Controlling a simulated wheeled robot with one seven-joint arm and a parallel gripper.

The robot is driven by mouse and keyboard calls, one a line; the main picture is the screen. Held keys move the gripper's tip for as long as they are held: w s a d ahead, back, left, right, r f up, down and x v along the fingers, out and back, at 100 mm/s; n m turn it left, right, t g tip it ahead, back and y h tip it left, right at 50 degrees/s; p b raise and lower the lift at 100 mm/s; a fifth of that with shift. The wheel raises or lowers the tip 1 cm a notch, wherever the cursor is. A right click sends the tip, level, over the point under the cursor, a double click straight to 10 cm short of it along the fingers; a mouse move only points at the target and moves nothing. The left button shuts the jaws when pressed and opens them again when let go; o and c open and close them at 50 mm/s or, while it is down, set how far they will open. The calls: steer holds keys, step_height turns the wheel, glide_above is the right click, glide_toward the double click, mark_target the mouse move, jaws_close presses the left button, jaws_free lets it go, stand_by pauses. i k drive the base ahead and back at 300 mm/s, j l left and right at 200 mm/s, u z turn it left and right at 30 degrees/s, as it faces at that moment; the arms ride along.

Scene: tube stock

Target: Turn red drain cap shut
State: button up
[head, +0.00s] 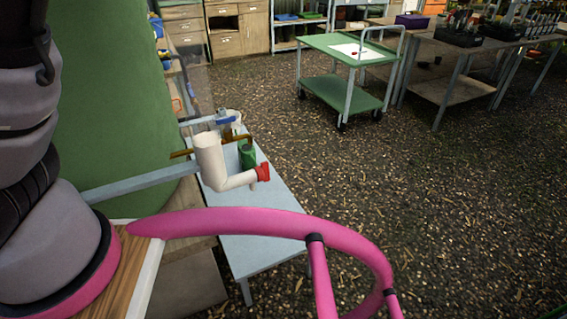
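The red drain cap (263,172) sits on the right end of a cream elbow pipe (209,162), above a light blue-grey bench (262,228). The pipe's wide upright mouth opens upward and its lower arm bends right to the cap. How far the cap is turned cannot be told at this size. My gripper is not in view; only grey and black links of my arm show at the left edge, well apart from the cap.
A blue-handled valve (226,119), a brass-coloured pipe (182,154) and a green container (247,156) crowd behind the pipe. A large green tank (125,90) stands left. A green trolley (340,93) stands at the back. The gravel floor (430,190) to the right is clear.

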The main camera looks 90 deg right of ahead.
mark_target(262, 172)
steer(key=k+l+u, duration=0.1)
steer(key=k+l, duration=0.35)
steer(key=k, duration=0.3)
steer(key=k+l+u, duration=0.15)
steer(key=k, duration=0.25)
steer(key=k+l, duration=0.15)
steer(key=k, duration=0.2)
steer(key=k+l+z, duration=0.1)
steer(key=k, duration=0.25)
steer(key=k+l+z, duration=0.2)
steer(key=k, duration=0.15)
steer(key=k+l+z, duration=0.45)
steer(key=i+j+z, duration=0.25)
steer(key=k, duration=0.15)
steer(key=i, duration=0.3)
